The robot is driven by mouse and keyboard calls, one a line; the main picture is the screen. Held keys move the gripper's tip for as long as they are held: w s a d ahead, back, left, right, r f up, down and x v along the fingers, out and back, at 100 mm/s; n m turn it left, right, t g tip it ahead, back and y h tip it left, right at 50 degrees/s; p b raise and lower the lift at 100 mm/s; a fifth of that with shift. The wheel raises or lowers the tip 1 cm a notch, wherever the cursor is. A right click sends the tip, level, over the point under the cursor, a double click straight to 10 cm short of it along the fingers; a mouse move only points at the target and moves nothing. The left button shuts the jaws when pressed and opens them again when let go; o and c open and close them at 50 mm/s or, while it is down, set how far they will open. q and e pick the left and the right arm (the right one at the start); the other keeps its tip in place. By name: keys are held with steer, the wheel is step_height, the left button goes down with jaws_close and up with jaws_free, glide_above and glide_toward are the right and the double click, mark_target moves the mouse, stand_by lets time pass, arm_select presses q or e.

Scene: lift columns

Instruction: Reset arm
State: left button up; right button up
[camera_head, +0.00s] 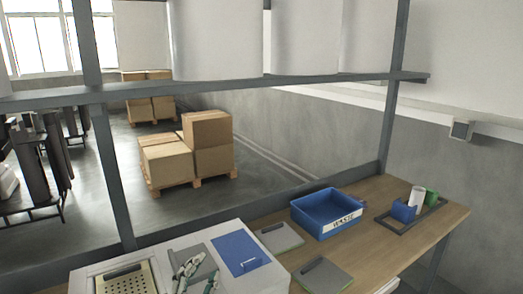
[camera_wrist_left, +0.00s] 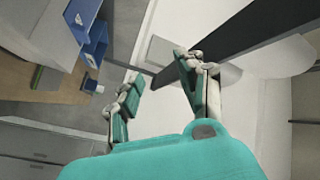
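My left gripper (camera_head: 196,272) shows at the bottom of the head view, in front of or above a white unit. In the left wrist view its two green and grey fingers (camera_wrist_left: 162,72) stand well apart with nothing between them, so it is open and empty. My right gripper is in neither view. The task line names no other object.
A wooden table (camera_head: 445,218) bears a blue bin labelled WASTE (camera_head: 335,226), grey plates (camera_head: 322,274) and a dark holder with cylinders (camera_head: 405,212). The white unit (camera_head: 85,280) has a perforated panel (camera_head: 128,282) and a blue panel (camera_head: 238,252). A dark frame (camera_head: 110,170) stands behind.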

arm_select(q)
steer(key=s+a+f+n+g+y, duration=0.2)
steer(key=s+a+f+n+g, duration=0.25)
steer(key=f, duration=0.35)
steer(key=s+a+f+n+g+y, duration=0.3)
steer(key=s+f, duration=0.2)
steer(key=f, duration=0.3)
steer(key=s+a+f+n+g, duration=0.15)
steer(key=s+f+g, duration=0.25)
steer(key=s, duration=0.4)
steer(key=s+f+n+g, duration=0.2)
steer(key=s+f+g, duration=0.15)
steer(key=s, duration=0.45)
step_height(320, 180, down, 26)
steer(key=s+g, duration=0.1)
steer(key=s+a+f+g+b, duration=0.1)
steer(key=s+a+f, duration=0.1)
steer(key=s+f, duration=1.5)
steer(key=shift+s+a+f+m, duration=0.25)
steer(key=shift+s+f+m, duration=0.15)
steer(key=shift+f, duration=0.5)
steer(key=shift+w, duration=0.1)
